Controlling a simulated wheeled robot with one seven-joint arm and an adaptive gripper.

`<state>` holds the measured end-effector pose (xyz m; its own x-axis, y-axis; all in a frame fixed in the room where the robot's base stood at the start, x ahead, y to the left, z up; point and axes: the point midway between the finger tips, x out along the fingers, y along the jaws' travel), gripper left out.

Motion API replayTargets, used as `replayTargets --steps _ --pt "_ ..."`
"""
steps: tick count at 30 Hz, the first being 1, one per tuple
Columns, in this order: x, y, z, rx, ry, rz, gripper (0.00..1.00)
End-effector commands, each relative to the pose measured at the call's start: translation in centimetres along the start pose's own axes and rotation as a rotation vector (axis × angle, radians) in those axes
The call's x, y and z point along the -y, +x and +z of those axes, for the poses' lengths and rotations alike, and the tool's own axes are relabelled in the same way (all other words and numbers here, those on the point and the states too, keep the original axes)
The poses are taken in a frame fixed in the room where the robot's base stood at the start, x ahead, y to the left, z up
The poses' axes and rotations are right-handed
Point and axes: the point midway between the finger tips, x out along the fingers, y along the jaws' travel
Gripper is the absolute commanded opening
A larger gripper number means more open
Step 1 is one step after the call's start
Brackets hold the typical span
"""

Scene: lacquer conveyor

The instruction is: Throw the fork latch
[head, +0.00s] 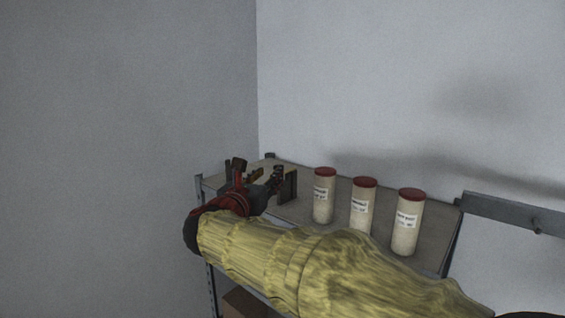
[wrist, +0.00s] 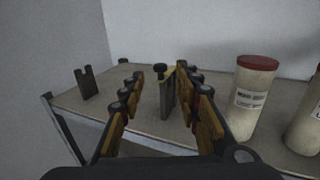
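A grey upright post (wrist: 167,98) with a dark round knob (wrist: 160,68) and a yellowish strip at its top stands on the shelf, seen in the wrist view. It looks like the pivot side of the fork latch. A short dark notched fork (wrist: 87,84) stands apart from it to the left. My gripper (wrist: 160,77) is open, with one finger left of the post and knob and the other close on the right. I cannot tell whether either finger touches. In the head view my gripper (head: 268,175) is over the shelf's left part, partly hiding the latch; the post (head: 289,186) shows just right of it.
Three cream canisters with red lids stand right of the latch: the nearest to it (head: 324,197), a middle one (head: 362,207) and a right one (head: 407,225). The shelf (head: 295,208) stands near the wall corner. A grey rail (head: 510,214) is at right.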

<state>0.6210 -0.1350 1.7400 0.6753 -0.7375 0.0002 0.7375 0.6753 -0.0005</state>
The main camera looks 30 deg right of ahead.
Motion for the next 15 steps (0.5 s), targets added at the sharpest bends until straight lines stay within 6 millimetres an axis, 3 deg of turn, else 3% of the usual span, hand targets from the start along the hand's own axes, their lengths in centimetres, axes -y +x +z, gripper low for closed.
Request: replayTargets --steps 15 --pt "0.1 6.7 0.1 -0.001 -0.001 -0.002 0.33"
